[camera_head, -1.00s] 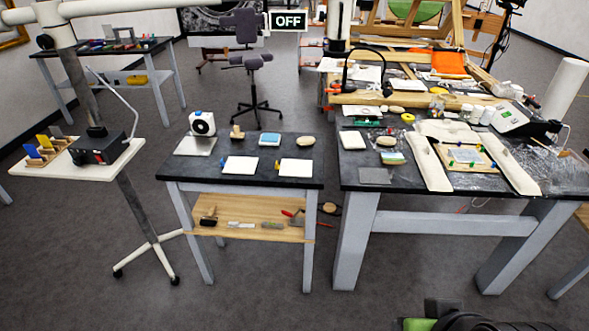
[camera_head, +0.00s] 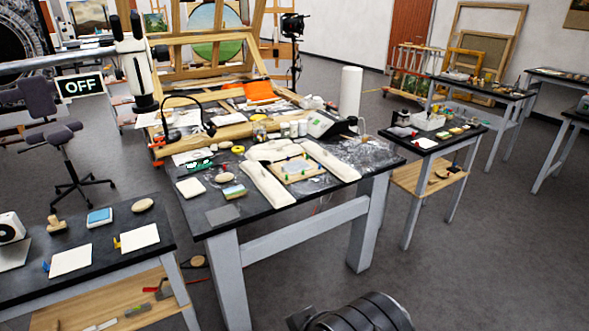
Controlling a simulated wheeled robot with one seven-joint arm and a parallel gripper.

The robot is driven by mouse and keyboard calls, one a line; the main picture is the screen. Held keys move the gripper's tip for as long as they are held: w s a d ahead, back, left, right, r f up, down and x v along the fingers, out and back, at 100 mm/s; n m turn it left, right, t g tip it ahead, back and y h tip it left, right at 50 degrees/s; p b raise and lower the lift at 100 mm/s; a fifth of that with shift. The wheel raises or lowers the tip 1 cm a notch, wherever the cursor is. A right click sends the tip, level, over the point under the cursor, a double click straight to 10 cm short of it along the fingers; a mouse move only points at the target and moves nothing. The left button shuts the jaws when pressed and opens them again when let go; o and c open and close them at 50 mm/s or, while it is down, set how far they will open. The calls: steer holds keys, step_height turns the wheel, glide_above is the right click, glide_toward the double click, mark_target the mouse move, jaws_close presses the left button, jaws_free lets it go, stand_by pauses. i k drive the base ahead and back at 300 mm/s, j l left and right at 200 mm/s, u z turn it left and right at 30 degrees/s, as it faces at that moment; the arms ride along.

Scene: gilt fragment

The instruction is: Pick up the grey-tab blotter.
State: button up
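I cannot make out a grey-tab blotter in this view. Two white flat pads lie on the dark table at the lower left. One pad (camera_head: 72,262) has a blue tab at its left corner, and the other pad (camera_head: 140,238) has a yellow tab. A dark part of my own arm shows at the bottom edge, but my gripper's fingers are out of view.
The dark left table (camera_head: 105,262) also holds a blue-topped box (camera_head: 99,217) and a stone-like oval (camera_head: 143,204). The crowded worktable (camera_head: 262,213) stands in the middle. A side table (camera_head: 460,141) stands at the right. Grey floor (camera_head: 480,270) is clear at the lower right.

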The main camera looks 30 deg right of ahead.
mark_target(294, 167)
steer(key=i+l, duration=0.2)
steer(key=i, duration=0.25)
steer(key=i+l+u, duration=0.1)
steer(key=i, duration=0.35)
steer(key=i+l, duration=0.25)
steer(key=i, duration=0.2)
steer(key=i+l+u, duration=0.1)
steer(key=i+l, duration=0.15)
steer(key=i, duration=0.25)
